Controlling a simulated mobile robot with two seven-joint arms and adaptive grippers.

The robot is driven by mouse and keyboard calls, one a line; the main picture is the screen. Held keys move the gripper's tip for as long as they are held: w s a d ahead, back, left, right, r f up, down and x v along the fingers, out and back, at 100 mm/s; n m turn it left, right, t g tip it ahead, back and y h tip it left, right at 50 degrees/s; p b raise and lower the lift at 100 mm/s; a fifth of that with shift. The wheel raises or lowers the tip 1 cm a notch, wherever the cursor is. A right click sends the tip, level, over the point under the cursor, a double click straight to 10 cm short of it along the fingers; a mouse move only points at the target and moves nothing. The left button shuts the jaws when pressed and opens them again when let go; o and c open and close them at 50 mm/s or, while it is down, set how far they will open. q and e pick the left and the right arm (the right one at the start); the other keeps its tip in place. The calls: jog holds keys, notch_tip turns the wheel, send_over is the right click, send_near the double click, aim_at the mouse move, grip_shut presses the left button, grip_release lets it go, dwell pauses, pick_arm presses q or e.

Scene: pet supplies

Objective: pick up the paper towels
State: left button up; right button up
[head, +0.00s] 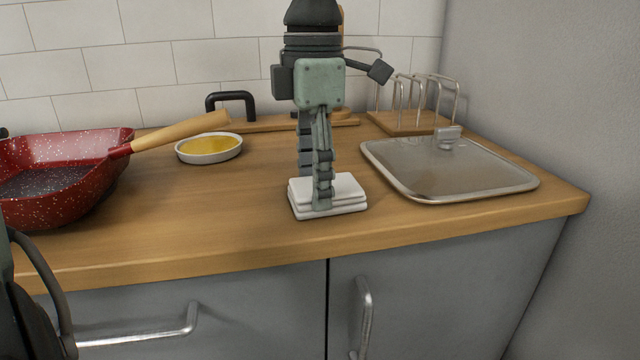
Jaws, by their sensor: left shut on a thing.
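The paper towels (346,193) are a small white folded stack in the middle of the wooden counter, near its front edge. My left gripper (316,190) points straight down from above and is shut on the left part of the stack. One finger is in front of the stack and the other is partly hidden behind it. The stack lies flat and seems to touch the counter; I see no clear gap under it.
A red speckled pan (75,185) and a dish with yellow contents (209,148) are on the left. A glass lid (450,170) lies on the right, before a wire rack (420,100). A board with a black handle (231,98) is behind. Bare counter (230,215) surrounds the stack.

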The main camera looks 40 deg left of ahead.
pick_arm(q)
jog(key=shift+r, duration=0.55)
jog(key=r, duration=0.3)
jog(key=shift+s+d+r, duration=0.1)
jog(key=shift+s+r, duration=0.15)
jog(key=shift+s, duration=0.15)
jog(key=s+d+r, duration=0.1)
jog(key=s+r, duration=0.5)
jog(key=s, duration=0.4)
jog(key=shift+s+r, duration=0.15)
jog(key=shift+s, duration=0.25)
pick_arm(e)
jog(key=shift+s+r, duration=0.35)
jog(key=shift+r, duration=0.15)
pick_arm(q)
jog(key=shift+o, duration=1.1)
jog(key=shift+c, duration=1.8)
pick_arm(e)
jog(key=shift+w+r, duration=0.15)
jog(key=shift+w, duration=0.15)
